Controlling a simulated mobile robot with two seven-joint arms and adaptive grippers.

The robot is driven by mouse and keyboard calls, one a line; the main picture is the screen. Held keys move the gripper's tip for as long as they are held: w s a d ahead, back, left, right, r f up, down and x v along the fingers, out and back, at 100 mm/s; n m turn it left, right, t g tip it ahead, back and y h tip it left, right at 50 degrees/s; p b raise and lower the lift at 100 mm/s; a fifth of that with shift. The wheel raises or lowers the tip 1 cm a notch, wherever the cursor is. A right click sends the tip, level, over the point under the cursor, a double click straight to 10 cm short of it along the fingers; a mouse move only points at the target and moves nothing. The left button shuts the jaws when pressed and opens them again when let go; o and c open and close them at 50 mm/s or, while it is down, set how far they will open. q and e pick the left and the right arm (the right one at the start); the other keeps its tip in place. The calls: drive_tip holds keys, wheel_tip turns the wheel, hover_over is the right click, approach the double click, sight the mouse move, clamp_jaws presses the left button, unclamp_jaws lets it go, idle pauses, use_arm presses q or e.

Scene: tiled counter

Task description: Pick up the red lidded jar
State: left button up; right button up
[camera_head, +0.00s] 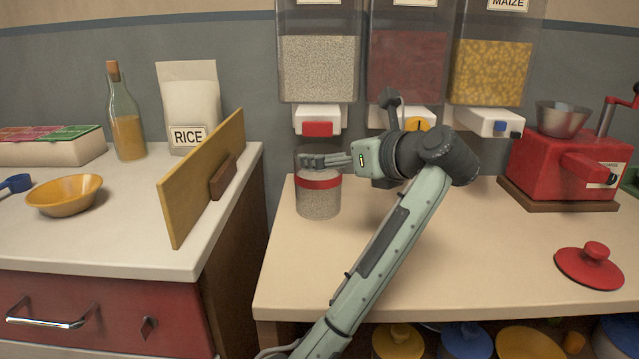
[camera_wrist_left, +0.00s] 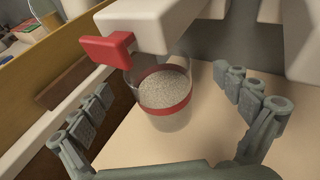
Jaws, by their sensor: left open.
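A clear jar (camera_head: 318,200) with a red band stands on the beige counter, below the red-levered dispenser. It is filled with pale grain to about the band, and its top is uncovered. In the left wrist view the jar (camera_wrist_left: 165,100) shows ahead, between the spread fingers. My left gripper (camera_head: 315,160) is open at the jar's upper part, its fingers partly hiding it. In the wrist view there are gaps between the fingers and the jar, and the gripper is empty. A red lid (camera_head: 590,266) with a knob lies apart on the counter at the right. My right gripper is not seen.
The red-levered dispenser spout (camera_head: 318,124) hangs close above the jar. A wooden board (camera_head: 201,180) stands on the left counter. A red grinder (camera_head: 568,165) stands at the right. The counter between my arm and the red lid is clear.

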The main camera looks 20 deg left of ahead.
sight(306, 151)
use_arm(q)
drive_tip(key=x, duration=0.5)
drive_tip(key=shift+s+a+p, duration=0.15)
drive_tip(key=shift+p, duration=0.2)
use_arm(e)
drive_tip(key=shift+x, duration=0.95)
use_arm(q)
drive_tip(key=shift+c, duration=0.6)
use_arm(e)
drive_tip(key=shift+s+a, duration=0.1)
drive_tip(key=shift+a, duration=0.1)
use_arm(q)
drive_tip(key=c, duration=1.7)
drive_tip(key=shift+r, duration=0.1)
drive_tip(key=shift+c, duration=0.8)
drive_tip(key=shift+r, duration=0.15)
